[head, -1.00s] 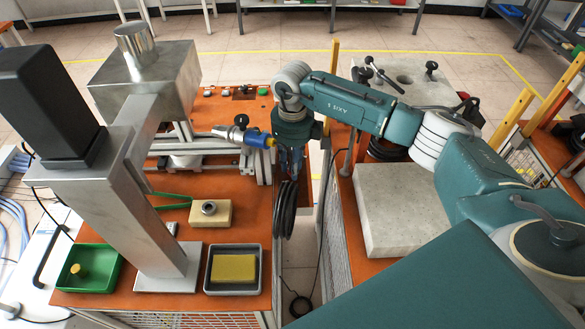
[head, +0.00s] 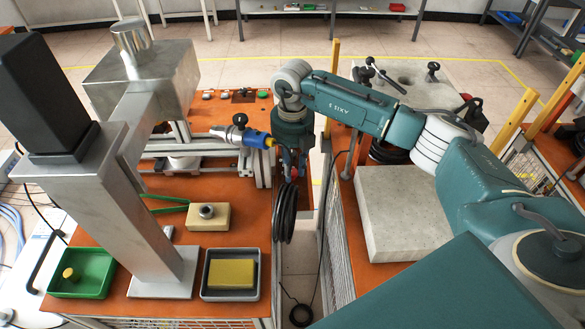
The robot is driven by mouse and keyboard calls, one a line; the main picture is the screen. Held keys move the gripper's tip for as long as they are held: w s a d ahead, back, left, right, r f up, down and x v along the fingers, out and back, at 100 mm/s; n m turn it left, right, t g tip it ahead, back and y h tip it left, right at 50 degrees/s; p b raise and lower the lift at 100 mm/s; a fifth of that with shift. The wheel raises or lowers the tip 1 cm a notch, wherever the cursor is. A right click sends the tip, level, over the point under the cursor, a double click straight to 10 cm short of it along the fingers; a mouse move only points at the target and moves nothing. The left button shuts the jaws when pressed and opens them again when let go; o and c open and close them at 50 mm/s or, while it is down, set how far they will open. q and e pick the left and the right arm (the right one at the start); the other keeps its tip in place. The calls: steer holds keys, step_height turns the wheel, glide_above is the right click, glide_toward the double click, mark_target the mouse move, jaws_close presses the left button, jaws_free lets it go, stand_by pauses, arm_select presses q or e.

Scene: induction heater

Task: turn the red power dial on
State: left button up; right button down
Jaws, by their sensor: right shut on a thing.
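My right gripper (head: 290,168) points down at the right edge of the left orange workbench (head: 190,240), just above the hanging black cable coil (head: 285,212). A small red part, which looks like the red power dial (head: 294,172), shows between its fingers, and the gripper is shut on it. The fingers and wrist hide most of the dial, so its turned position cannot be told. My left gripper is not in view.
A blue-and-yellow connector (head: 258,138) lies close left of my right wrist. A metal column (head: 110,190) stands at the left. A grey tray (head: 231,293) and a green tray (head: 82,273) sit at the bench front. A stone slab (head: 395,215) lies on the right bench.

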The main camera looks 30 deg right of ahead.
mark_target(293, 171)
steer(key=shift+w+r, duration=0.1)
steer(key=shift+r, duration=0.05)
stand_by(0.3)
steer(key=c, duration=1.5)
jaws_free()
steer(key=shift+o, duration=0.2)
step_height(293, 171, up, 12)
